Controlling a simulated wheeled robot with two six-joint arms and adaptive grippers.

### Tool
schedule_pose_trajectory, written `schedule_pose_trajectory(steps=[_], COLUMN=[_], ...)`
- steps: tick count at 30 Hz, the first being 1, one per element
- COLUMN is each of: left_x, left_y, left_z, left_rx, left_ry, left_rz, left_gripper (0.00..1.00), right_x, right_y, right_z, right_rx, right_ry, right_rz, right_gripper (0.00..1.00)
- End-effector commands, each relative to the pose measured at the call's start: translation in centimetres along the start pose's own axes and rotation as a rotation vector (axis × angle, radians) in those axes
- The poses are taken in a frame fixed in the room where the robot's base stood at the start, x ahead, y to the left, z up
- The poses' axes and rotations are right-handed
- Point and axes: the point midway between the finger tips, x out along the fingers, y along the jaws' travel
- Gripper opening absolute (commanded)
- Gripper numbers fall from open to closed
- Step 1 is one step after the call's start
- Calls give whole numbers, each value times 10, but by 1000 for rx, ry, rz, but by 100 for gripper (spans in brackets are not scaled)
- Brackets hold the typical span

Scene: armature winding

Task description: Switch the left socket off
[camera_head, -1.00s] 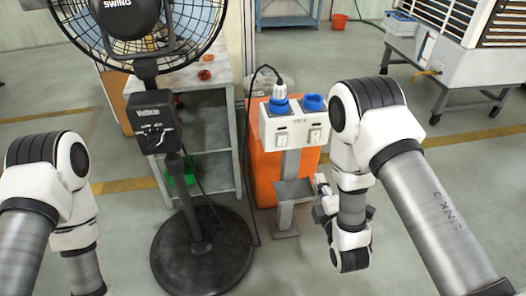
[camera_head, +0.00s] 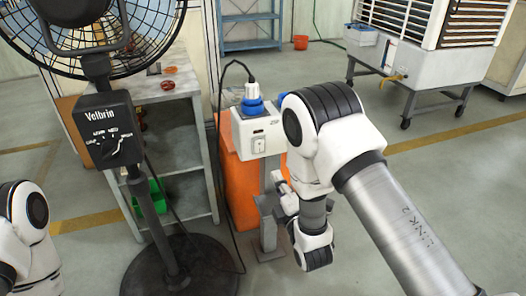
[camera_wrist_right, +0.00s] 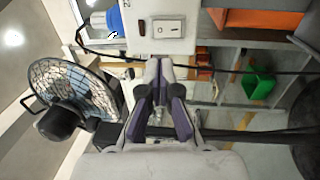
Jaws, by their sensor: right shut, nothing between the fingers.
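The white socket box (camera_head: 243,133) stands on a grey post. Its left socket (camera_head: 252,106) is blue with a plug and black cable in it. The left socket's switch (camera_head: 259,146) is on the box front; it also shows in the right wrist view (camera_wrist_right: 168,28), just ahead of the fingertips. I cannot tell its on or off position. My right gripper (camera_head: 279,181) is below and right of this switch, its fingers partly hidden by my arm. In the right wrist view its fingers (camera_wrist_right: 159,66) are shut and empty, apart from the switch. My left gripper is out of view.
A standing fan (camera_head: 108,130) is left of the box. A grey shelf (camera_head: 190,165) with a green bin (camera_head: 150,198) stands behind it. An orange block (camera_head: 238,185) is behind the post. My right arm hides the right part of the box.

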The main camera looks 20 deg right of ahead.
Motion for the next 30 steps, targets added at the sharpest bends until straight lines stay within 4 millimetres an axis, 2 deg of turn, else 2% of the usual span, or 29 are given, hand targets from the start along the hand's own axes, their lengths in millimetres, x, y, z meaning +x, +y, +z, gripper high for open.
schedule_pose_trajectory(steps=[9, 15, 20, 30], left_x=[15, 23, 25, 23], left_y=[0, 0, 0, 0], left_z=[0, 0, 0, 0], left_rx=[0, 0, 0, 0], left_ry=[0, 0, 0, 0], left_rz=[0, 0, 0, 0], left_gripper=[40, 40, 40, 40], right_x=[69, 105, 117, 120], right_y=[-2, -2, -1, 1], right_z=[0, 0, 0, 0], right_rx=[0, 0, 0, 0], right_ry=[0, 0, 0, 0], right_rz=[5, 2, 0, 0], right_gripper=[0, 0, 0, 0])
